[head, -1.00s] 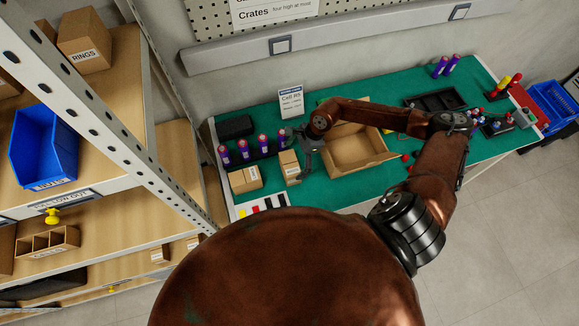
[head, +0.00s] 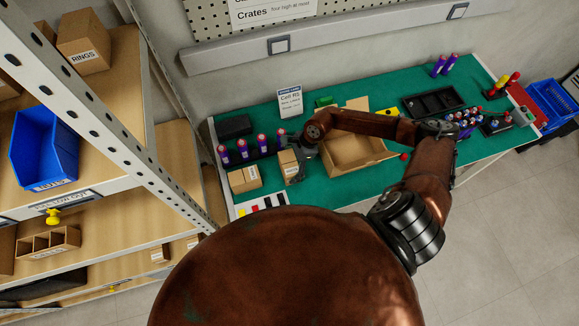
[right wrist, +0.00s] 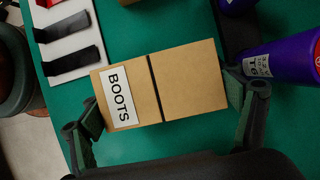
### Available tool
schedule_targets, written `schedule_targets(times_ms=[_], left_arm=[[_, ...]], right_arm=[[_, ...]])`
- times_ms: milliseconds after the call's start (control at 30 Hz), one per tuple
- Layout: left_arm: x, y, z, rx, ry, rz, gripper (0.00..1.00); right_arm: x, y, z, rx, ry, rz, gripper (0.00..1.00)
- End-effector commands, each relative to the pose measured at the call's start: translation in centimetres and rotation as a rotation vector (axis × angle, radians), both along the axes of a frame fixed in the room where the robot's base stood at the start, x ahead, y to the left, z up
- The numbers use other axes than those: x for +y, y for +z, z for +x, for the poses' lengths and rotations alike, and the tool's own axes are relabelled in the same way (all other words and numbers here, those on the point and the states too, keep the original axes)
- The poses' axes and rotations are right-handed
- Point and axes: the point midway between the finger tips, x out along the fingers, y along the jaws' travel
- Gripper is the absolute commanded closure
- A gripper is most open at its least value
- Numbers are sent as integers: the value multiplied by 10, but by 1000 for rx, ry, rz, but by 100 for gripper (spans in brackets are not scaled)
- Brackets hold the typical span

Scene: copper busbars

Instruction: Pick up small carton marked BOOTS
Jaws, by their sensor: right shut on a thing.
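The small carton marked BOOTS (right wrist: 187,95) is a brown box with a dark line across its top and a white label. In the head view it (head: 288,162) stands on the green bench top, left of the open box. My right gripper (right wrist: 165,115) is shut on it, one finger at each end of the carton. In the head view this gripper (head: 294,158) partly covers the carton's right side. I cannot tell whether the carton is clear of the bench. My left gripper is not in view.
Another small carton (head: 244,179) lies just left. Several purple cylinders stand in a dark rack (head: 250,155) behind; one (right wrist: 285,62) is close to the right finger. An open cardboard box (head: 352,153) is to the right. A white strip with coloured pieces (right wrist: 72,40) lies nearby.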

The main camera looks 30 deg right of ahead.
Motion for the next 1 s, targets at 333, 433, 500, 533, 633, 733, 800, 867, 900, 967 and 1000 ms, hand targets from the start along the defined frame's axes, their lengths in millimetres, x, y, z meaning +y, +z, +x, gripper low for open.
schedule_targets(times_ms=[333, 433, 500, 533, 633, 733, 800, 867, 900, 967, 1000], left_arm=[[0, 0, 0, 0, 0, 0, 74], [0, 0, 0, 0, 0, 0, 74], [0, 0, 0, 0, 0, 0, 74], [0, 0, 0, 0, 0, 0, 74], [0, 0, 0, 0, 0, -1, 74], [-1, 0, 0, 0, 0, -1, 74], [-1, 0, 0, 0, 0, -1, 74], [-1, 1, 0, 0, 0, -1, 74], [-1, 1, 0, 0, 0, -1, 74], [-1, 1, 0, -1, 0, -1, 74], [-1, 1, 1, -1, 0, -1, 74]], right_arm=[[0, 1, 1, -1, 0, 1, 48], [0, 1, 1, -1, 0, 1, 48], [0, 1, 1, -1, 0, 1, 48], [0, 1, 1, -2, -1, 1, 48], [0, 5, 1, -3, 0, 1, 48], [0, 13, 1, -4, 1, 1, 48], [-1, 22, 2, -5, 1, 0, 48], [0, 32, 2, -5, 2, 0, 48], [2, 39, -3, -4, 4, 0, 48], [7, 50, -13, -5, 6, 0, 48], [10, 60, -20, -5, 6, 0, 48]])
